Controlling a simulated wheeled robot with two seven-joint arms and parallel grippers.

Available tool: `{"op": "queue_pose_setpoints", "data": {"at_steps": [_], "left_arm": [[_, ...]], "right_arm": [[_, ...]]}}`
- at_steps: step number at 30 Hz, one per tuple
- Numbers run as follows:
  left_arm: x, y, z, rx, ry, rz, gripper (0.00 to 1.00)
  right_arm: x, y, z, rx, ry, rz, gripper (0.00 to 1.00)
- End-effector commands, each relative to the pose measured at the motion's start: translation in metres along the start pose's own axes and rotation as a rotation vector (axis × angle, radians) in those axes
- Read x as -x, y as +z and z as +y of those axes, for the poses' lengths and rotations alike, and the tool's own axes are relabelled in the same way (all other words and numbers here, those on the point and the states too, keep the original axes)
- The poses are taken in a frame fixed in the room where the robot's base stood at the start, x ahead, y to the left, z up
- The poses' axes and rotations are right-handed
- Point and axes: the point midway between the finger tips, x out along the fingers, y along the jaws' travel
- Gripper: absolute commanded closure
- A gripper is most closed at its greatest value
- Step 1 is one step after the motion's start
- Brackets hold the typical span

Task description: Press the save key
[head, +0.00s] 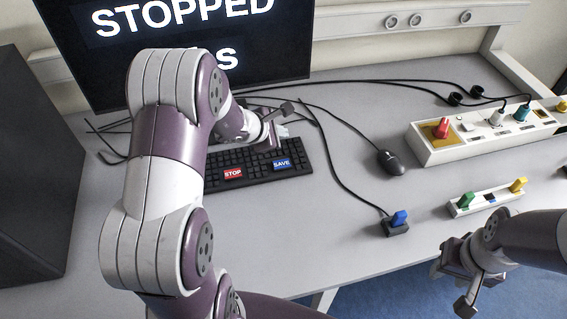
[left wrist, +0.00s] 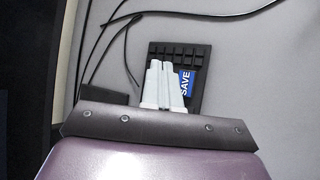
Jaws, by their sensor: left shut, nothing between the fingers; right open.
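The black keyboard (head: 240,184) lies on the grey table under the monitor. Its blue SAVE key (head: 281,164) is at the right part of the keyboard, and a red STOP key (head: 232,174) is to its left. My left gripper (head: 281,140) is shut and empty above the keyboard's back edge, just behind the SAVE key. In the left wrist view the blue SAVE key (left wrist: 186,84) shows right beside the shut fingertips (left wrist: 161,66). I cannot tell whether they touch the keyboard. My right gripper (head: 463,281) is open and empty at the table's front right.
The monitor (head: 270,60) reads STOPPED. A mouse (head: 390,163), a small block with a blue switch (head: 396,226), a white strip with coloured plugs (head: 486,200) and a larger white panel (head: 470,148) stand to the right. Black cables cross the table.

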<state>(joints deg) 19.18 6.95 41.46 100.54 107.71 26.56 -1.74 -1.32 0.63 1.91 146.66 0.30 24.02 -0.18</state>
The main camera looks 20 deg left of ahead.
Motion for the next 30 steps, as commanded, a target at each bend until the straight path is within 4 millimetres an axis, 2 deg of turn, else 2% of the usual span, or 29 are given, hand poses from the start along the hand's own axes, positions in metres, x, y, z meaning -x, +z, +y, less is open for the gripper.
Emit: {"op": "queue_pose_setpoints", "data": {"at_steps": [8, 20, 24, 30], "left_arm": [[-0.006, -0.005, -0.005, -0.002, -0.002, 0.0, 1.0], [-0.044, -0.032, -0.033, -0.001, -0.001, -0.001, 1.0], [-0.058, -0.042, -0.042, -0.003, 0.0, -0.001, 1.0], [-0.062, -0.045, -0.045, -0.002, -0.001, 0.0, 1.0]], "right_arm": [[-0.008, 0.001, 0.0, 0.0, 0.0, 0.0, 0.57], [-0.05, 0.006, 0.0, 0.0, 0.0, 0.0, 0.57], [-0.07, 0.009, 0.0, 0.0, 0.0, 0.0, 0.57], [-0.078, 0.009, 0.0, 0.0, 0.0, 0.0, 0.57]]}}
